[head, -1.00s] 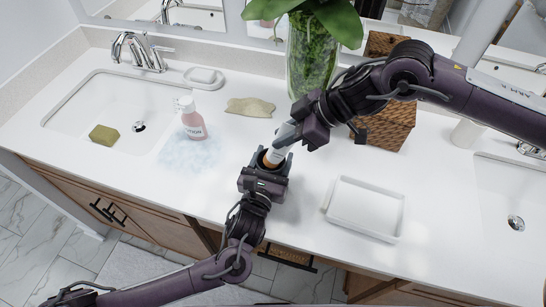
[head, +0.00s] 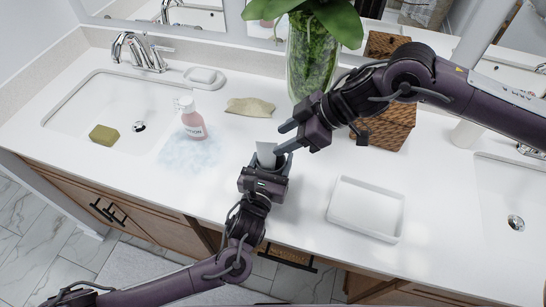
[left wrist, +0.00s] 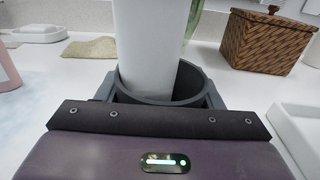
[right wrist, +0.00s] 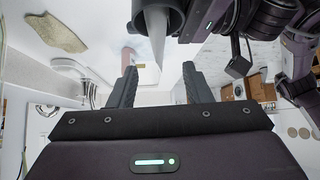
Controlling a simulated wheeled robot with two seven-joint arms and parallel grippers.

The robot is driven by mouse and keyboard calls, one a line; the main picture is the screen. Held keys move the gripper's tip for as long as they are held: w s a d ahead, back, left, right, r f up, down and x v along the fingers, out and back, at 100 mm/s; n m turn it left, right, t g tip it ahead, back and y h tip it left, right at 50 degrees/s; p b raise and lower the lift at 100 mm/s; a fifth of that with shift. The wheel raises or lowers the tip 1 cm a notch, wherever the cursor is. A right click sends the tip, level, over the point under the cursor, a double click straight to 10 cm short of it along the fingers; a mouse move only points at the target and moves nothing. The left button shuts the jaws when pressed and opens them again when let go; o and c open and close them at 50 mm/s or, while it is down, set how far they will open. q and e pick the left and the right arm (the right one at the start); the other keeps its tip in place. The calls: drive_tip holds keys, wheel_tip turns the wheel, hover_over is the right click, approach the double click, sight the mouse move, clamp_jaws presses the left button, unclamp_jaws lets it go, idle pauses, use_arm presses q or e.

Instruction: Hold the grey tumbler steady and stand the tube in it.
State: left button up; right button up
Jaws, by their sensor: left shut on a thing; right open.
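The grey tumbler (head: 283,165) is upright in my left gripper (head: 264,180), which is shut on it; its dark rim also shows in the left wrist view (left wrist: 190,88). The white tube (head: 266,153) stands inside the tumbler, its upper part above the rim; its lower end is hidden. It looks nearly upright in the left wrist view (left wrist: 148,45). My right gripper (head: 282,138) is open and empty, just up and right of the tube in the head view. In the right wrist view, the tube (right wrist: 157,38) lies ahead of the open fingers (right wrist: 157,70), apart from them.
A pink lotion bottle (head: 193,122) stands left on the counter, near a bluish-white patch (head: 187,153). A white tray (head: 366,207) lies to the right. A glass vase (head: 309,65) and a woven basket (head: 391,127) stand behind. A beige cloth (head: 250,107) lies flat.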

drive_tip(key=v, duration=1.1)
drive_tip(key=shift+d+r, duration=0.15)
drive_tip(key=shift+d, duration=0.05)
use_arm(q)
drive_tip(key=o, duration=1.2)
